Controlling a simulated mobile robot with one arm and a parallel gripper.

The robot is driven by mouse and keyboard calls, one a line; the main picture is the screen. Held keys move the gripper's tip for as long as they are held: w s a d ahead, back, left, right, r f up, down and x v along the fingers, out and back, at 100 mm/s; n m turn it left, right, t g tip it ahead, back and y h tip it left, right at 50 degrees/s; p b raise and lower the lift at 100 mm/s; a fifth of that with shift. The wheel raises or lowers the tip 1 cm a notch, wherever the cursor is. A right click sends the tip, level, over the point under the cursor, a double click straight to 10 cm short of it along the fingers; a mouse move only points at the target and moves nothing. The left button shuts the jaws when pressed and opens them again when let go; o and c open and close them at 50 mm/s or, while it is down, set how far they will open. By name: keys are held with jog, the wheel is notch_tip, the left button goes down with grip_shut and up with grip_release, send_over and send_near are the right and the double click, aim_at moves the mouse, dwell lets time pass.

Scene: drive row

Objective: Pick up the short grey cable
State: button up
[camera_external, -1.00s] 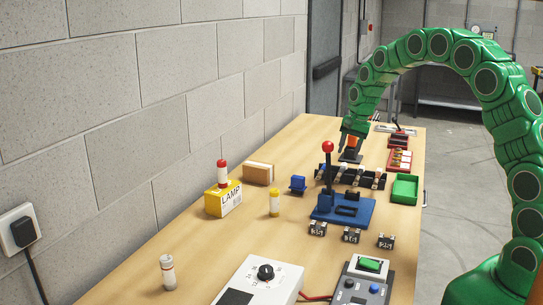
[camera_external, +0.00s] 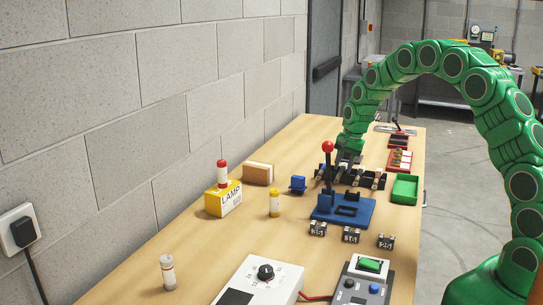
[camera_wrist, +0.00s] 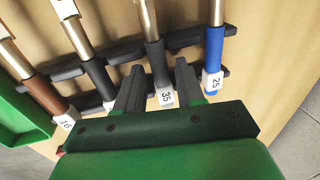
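The short grey cable (camera_wrist: 157,62) has a dark grey sleeve, a bare metal-coloured end and a white tag reading 35. In the wrist view it lies across a black rack (camera_wrist: 188,37) between brown, black and blue ones. My gripper (camera_wrist: 159,66) is open, with one dark finger on each side of the grey sleeve. Whether the fingers touch it I cannot tell. In the external view my gripper (camera_external: 347,160) is low over the rack (camera_external: 365,182), and I cannot pick out the grey cable there.
Close by in the rack are a black-sleeved piece (camera_wrist: 97,73) on one side and a blue one (camera_wrist: 214,48) tagged 25 on the other. A green tray (camera_external: 405,189) stands right of the rack. A blue fixture with a red-knobbed lever (camera_external: 328,147) stands in front.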

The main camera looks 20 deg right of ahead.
aim_at(344, 169)
grip_shut()
jog(key=shift+r, duration=0.25)
notch_tip(344, 169, up, 3)
jog(key=shift+f, duration=0.1)
jog(key=s+d+r, duration=0.1)
jog(key=s+r, duration=0.8)
jog(key=s, duration=0.4)
jog(key=shift+s+d+r, duration=0.35)
jog(key=shift+s+d, duration=0.05)
